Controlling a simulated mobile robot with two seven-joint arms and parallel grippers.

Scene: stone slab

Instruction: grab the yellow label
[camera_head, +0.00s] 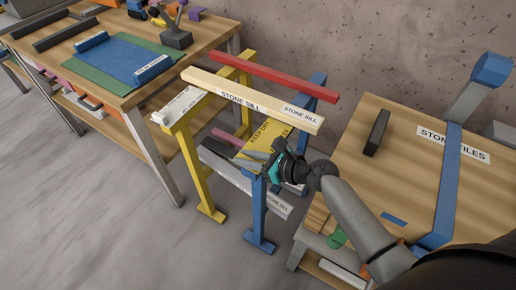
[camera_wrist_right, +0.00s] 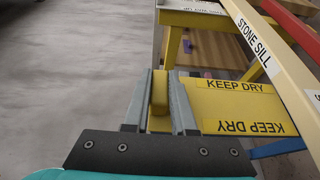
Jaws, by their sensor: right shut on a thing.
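The yellow label (camera_head: 259,137) reads KEEP DRY and lies below the cream stone sill bar in the head view. In the right wrist view the yellow label (camera_wrist_right: 240,104) is a wide sheet with KEEP DRY printed twice, once upside down. My right gripper (camera_head: 257,158) reaches it from the right. In the wrist view the right gripper (camera_wrist_right: 160,98) is shut on a narrow upright yellow part at the label's left side. How that part joins the sheet is partly hidden by the right finger. My left gripper is not in view.
The cream bar (camera_head: 222,90) marked STONE SILL and a red bar (camera_head: 265,74) rest across yellow (camera_head: 202,175) and blue (camera_head: 256,207) trestles. A wooden table (camera_head: 410,180) stands right, a workbench (camera_head: 199,47) left. Grey floor (camera_head: 110,235) is open in front.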

